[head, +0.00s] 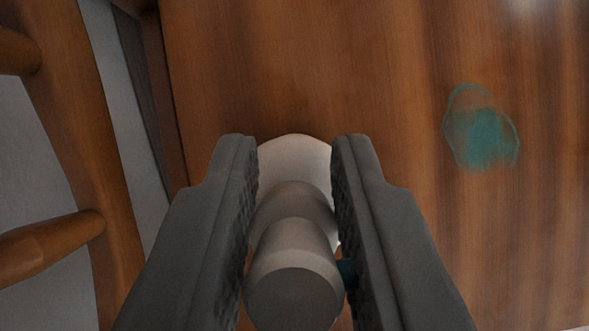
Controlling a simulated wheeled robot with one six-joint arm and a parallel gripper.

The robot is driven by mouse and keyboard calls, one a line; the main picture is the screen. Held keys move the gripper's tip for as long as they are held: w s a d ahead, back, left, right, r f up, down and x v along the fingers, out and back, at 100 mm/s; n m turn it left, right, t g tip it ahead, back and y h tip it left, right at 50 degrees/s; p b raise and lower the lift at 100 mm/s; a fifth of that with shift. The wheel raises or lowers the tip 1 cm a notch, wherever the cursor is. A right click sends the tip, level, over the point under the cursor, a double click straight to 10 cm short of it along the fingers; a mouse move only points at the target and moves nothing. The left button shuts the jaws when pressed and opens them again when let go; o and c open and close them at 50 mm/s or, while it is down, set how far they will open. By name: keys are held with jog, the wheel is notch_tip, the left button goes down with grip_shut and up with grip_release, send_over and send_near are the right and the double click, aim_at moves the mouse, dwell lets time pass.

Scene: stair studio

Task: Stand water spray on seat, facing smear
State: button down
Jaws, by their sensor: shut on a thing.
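My gripper (294,150) is shut on the water spray (297,245), with one dark jaw on either side of it. The spray shows a pale body and a rounded grey top, seen from above. A small teal part shows at its right side, by the right jaw. The brown wooden seat (330,60) lies below. I cannot tell whether the spray's base touches the seat. The teal smear (483,135) is on the seat, to the right of the spray and apart from it.
Brown wooden rails of a chair frame (85,150) stand along the left, beyond the seat's left edge. Grey floor (35,140) shows between them. The seat around the smear is clear. A small pale thing is cut off at the bottom right corner.

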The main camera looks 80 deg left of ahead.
jog(key=shift+f, duration=0.15)
jog(key=c, duration=1.3)
grip_release()
jog(key=shift+o, duration=0.2)
jog(key=v, duration=1.2)
jog(key=shift+r, duration=0.25)
